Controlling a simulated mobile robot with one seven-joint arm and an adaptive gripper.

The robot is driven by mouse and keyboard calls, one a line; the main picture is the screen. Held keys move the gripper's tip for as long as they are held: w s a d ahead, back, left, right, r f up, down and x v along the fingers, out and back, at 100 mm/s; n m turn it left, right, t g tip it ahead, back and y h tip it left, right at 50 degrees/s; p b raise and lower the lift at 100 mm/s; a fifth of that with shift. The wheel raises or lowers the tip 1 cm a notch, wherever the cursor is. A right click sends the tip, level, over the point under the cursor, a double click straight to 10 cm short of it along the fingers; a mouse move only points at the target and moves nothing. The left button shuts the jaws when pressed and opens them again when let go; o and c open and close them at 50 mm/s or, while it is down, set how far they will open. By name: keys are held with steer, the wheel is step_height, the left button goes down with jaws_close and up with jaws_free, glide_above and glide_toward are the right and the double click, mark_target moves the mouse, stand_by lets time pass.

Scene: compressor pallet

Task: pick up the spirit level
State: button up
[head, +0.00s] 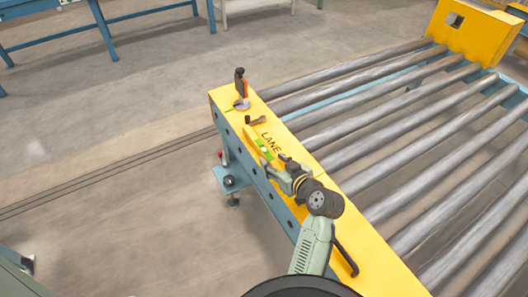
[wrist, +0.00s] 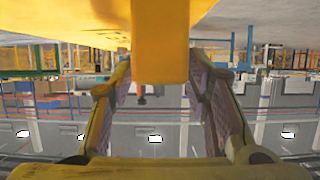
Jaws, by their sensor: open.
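The spirit level (head: 263,149) is a small yellow bar with a bright green spot. It lies on the yellow rail top of the roller conveyor, beside the LANE lettering. My gripper (head: 281,165) is just in front of it and hides part of it. In the wrist view, a yellow block (wrist: 160,45), which looks like the spirit level end-on, reaches down between my two open fingers. A gap shows between each finger and its lower part. Whether either finger touches it higher up I cannot tell.
The yellow rail (head: 375,273) carries a small brown tool (head: 256,120), a black and orange upright tool (head: 241,84) at its far end and a black handle (head: 346,260) nearer. Grey rollers (head: 390,135) fill the right. Open floor lies left. Blue benches stand behind.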

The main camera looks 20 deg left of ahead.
mark_target(264, 154)
steer(key=shift+x, duration=1.4)
steer(key=shift+c, duration=0.4)
jaws_close()
